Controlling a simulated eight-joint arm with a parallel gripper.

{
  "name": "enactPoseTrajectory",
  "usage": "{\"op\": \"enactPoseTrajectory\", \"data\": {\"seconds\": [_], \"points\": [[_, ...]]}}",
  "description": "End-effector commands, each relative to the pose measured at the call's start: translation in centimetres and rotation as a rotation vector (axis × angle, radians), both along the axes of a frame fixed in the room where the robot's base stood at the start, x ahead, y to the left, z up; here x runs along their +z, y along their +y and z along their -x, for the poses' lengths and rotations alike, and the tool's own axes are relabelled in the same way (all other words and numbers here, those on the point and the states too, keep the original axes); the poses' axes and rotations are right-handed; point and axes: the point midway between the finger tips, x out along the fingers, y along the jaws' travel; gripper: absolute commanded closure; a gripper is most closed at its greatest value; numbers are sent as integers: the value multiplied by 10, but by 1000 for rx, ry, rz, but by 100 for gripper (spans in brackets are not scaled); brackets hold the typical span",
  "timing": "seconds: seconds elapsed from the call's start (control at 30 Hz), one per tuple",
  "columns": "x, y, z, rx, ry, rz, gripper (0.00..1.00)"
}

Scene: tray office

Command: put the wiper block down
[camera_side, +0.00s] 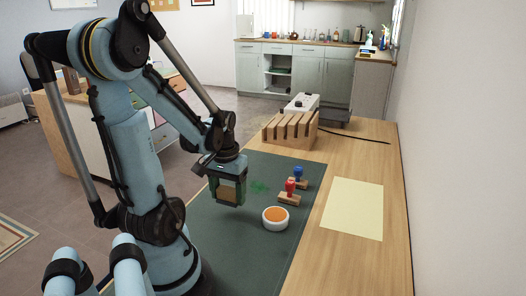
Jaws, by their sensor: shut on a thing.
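My gripper (230,192) is shut on the wiper block (229,190), a brownish block seen between the fingers. The gripper points down over the dark green mat (262,169), near its left side. Whether the block touches the mat or hangs a little above it, I cannot tell. The fingers hide part of the block.
A green smear (260,186) marks the mat. A slotted wooden rack (290,131) stands behind; a pale yellow sheet (353,208) lies right.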

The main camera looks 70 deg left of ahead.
Motion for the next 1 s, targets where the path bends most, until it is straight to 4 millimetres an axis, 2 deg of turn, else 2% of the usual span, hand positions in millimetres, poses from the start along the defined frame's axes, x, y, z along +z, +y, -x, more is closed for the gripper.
{"op": "enactPoseTrajectory", "data": {"seconds": [0.4, 0.93, 0.97, 1.0], "points": [[-35, 0, 0, 0, 0, 0, 71], [-43, 0, 0, 0, 0, 0, 71], [-43, 0, 0, 0, 0, 0, 29], [-42, 0, 0, 0, 0, 0, 23]]}}
